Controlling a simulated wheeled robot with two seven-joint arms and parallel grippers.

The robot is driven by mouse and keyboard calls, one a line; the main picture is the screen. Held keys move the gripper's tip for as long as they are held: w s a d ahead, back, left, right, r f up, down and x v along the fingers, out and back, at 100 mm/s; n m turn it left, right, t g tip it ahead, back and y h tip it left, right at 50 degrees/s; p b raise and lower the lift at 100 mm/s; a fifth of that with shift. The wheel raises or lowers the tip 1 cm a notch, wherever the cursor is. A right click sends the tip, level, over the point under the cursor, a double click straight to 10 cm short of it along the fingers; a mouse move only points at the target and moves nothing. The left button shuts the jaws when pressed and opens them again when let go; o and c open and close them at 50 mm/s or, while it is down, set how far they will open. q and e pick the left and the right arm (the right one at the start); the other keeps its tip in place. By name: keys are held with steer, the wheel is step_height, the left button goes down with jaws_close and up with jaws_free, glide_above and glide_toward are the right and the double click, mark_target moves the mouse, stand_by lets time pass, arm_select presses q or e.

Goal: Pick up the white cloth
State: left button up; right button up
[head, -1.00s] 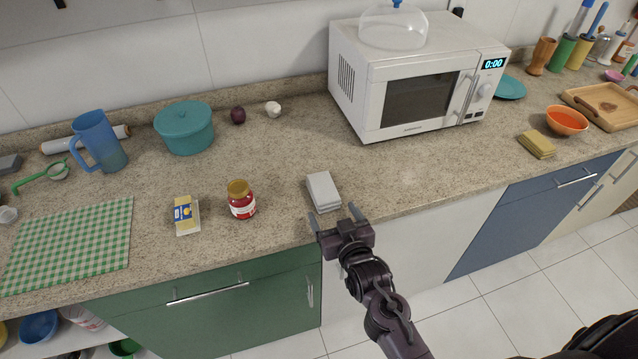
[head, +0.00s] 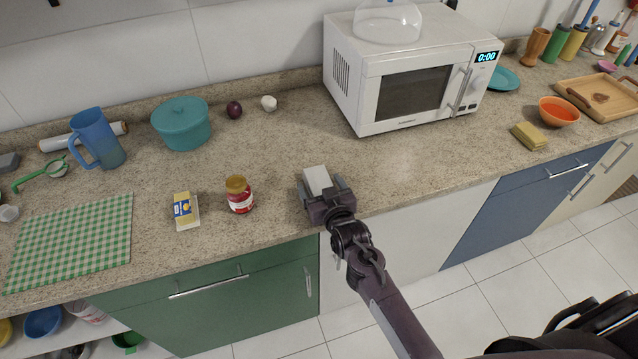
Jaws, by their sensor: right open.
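The white cloth (head: 316,178) is a folded pad lying on the counter near its front edge, left of the microwave's front. My right gripper (head: 320,188) reaches in from the front right and is open. Its two fingers stand on either side of the cloth, and the gripper body hides the cloth's near end. I cannot tell whether the fingers touch it. My left gripper is out of view.
A red jar (head: 239,195) with a brownish lid stands left of the cloth, with a butter pack (head: 186,210) beyond it. The white microwave (head: 405,85) stands behind on the right. The counter (head: 265,145) behind the cloth is clear.

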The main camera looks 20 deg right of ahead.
mark_target(321, 185)
steer(key=c, duration=1.1)
steer(key=shift+o, duration=0.2)
step_height(321, 185, up, 20)
steer(key=b, duration=0.2)
